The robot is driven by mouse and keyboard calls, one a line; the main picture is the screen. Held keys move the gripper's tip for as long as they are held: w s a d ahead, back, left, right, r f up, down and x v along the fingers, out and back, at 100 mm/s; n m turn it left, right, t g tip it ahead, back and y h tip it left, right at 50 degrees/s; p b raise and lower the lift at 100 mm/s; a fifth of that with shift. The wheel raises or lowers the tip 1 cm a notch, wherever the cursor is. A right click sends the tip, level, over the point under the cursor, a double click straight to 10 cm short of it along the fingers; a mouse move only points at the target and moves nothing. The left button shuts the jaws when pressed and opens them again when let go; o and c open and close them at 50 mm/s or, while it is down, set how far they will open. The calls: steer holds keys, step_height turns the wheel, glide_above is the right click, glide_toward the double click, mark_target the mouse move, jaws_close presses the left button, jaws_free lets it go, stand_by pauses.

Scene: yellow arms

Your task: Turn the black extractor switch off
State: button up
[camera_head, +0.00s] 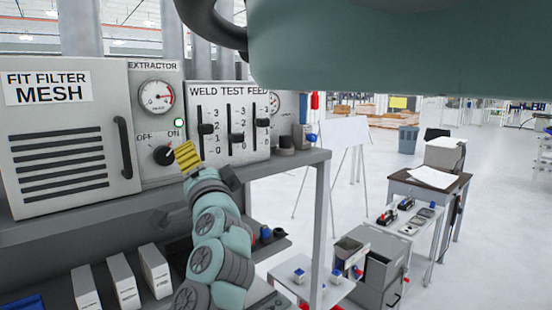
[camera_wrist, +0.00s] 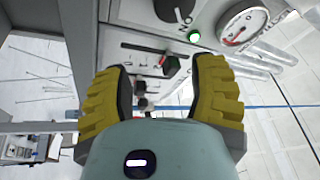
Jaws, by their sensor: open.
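The black extractor switch (camera_head: 162,156) is a round knob on the grey extractor panel, between the OFF and ON labels. Its pointer appears to lean toward ON, at the upper right. A green lamp (camera_head: 179,123) above it is lit. My gripper (camera_head: 186,155) has yellow ribbed fingers and is just right of the knob in the head view, apart from it as far as I can tell. In the wrist view the fingers of my gripper (camera_wrist: 162,75) are spread wide with nothing between them. The knob (camera_wrist: 174,8) shows beyond the fingertips at the top edge, partly cut off.
A dial gauge (camera_head: 157,97) sits above the knob. The weld test feed panel (camera_head: 259,145) with three sliders is close on the right. The filter box (camera_head: 70,145) with a dark handle (camera_head: 124,147) stands on the left. A shelf edge (camera_head: 290,160) runs below.

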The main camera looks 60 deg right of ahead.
mark_target(166, 157)
steer(key=s+a+r+n+g+y, duration=0.1)
steer(key=s+a+n+y, duration=0.4)
steer(key=s+n+y, duration=0.15)
steer(key=b+x, duration=0.1)
steer(key=x, duration=1.4)
steer(key=shift+r, duration=0.1)
steer(key=c, duration=0.9)
